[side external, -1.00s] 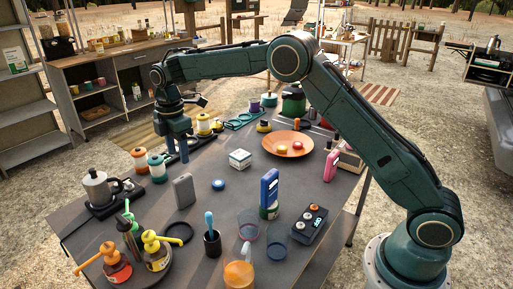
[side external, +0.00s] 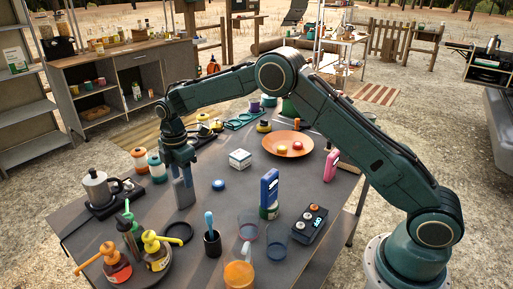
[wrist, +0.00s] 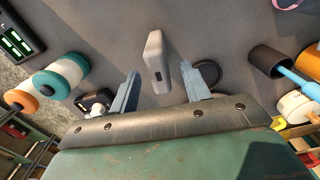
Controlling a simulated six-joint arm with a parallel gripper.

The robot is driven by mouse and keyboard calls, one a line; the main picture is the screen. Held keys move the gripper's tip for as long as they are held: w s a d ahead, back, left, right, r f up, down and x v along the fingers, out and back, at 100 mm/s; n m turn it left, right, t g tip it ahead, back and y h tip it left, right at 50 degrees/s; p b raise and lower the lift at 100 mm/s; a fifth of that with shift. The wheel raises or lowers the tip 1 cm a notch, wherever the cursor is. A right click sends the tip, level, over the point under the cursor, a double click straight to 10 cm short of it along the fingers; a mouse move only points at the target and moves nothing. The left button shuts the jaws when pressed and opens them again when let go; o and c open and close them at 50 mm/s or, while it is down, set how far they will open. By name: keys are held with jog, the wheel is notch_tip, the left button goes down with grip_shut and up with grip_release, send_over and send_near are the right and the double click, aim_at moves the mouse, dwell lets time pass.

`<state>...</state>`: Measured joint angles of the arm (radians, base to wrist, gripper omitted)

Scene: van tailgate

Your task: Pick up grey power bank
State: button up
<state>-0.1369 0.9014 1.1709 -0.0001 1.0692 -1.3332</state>
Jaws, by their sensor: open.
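The grey power bank (side external: 183,194) stands upright on the dark table in the side external view. In the wrist view the power bank (wrist: 155,55) shows ahead of the fingertips, roughly between the two fingers' lines and a little beyond them. My gripper (side external: 180,174) is right above and at the top of the power bank in the side view, fingers pointing down. In the wrist view my gripper (wrist: 165,85) is open, one finger on each side, with nothing held. The side view does not clearly show whether the fingers touch the power bank.
A coffee pot (side external: 97,188) on a dark base and orange- and teal-topped jars stand left of the power bank. A black ring (side external: 178,232) and pump bottles are in front.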

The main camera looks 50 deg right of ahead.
aim_at(184, 188)
jog(key=shift+f, duration=0.35)
jog(key=shift+f, duration=2.55)
jog(key=c, duration=1)
grip_shut()
jog(key=shift+r, duration=0.2)
notch_tip(184, 188, up, 20)
jog(key=shift+f, duration=0.15)
